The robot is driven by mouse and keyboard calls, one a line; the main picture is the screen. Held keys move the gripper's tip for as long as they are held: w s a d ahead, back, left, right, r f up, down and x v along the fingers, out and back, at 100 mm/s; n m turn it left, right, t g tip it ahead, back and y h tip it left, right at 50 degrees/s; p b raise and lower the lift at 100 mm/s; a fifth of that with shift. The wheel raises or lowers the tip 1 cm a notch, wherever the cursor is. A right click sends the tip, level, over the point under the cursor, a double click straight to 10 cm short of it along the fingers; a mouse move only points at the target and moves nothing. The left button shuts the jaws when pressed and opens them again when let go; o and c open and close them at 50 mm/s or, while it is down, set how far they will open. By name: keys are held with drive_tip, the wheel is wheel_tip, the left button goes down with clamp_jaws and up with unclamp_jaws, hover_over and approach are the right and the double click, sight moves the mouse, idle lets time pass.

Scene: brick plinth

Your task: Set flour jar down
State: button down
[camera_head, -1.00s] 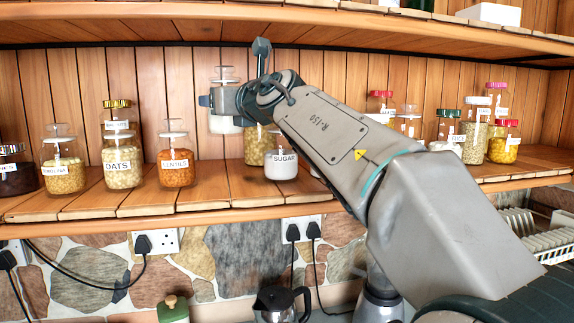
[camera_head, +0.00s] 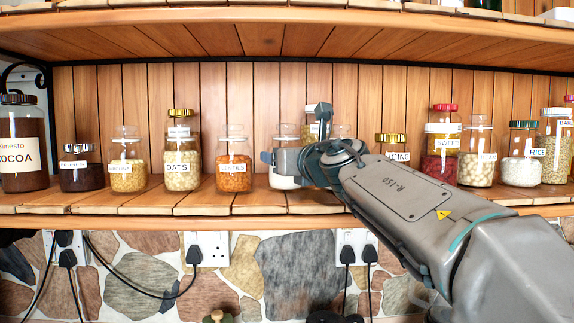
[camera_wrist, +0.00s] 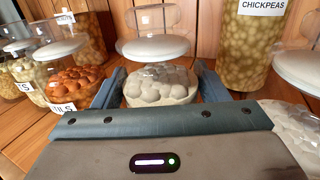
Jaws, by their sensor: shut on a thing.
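The flour jar is a clear glass jar with a white lid and pale, lumpy-looking contents; it shows in the wrist view (camera_wrist: 160,86), between the two fingers of my gripper (camera_wrist: 152,92). In the head view the flour jar (camera_head: 285,181) is upright, right of the lentils jar, partly covered by my gripper (camera_head: 284,158). My gripper is shut on it. Its base looks level with the neighbouring jars' bases at the wooden shelf (camera_head: 150,201). I cannot tell whether it touches the boards. Its label is not visible.
The orange lentils jar (camera_head: 234,175) stands to the left, with the oats jar (camera_head: 181,165) beyond. A chickpeas jar (camera_wrist: 246,45) stands behind to the right. A jar with white contents (camera_wrist: 292,125) is close on the right. The upper shelf (camera_head: 230,38) hangs above.

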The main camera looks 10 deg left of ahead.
drive_tip(key=shift+s+d+r, duration=0.1)
drive_tip(key=shift+s+r, duration=0.05)
drive_tip(key=shift+r, duration=0.05)
drive_tip(key=shift+f, duration=0.2)
drive_tip(key=c, duration=0.5)
unclamp_jaws()
drive_tip(key=shift+r, duration=0.1)
drive_tip(key=b+v, duration=0.2)
drive_tip(key=v, duration=1)
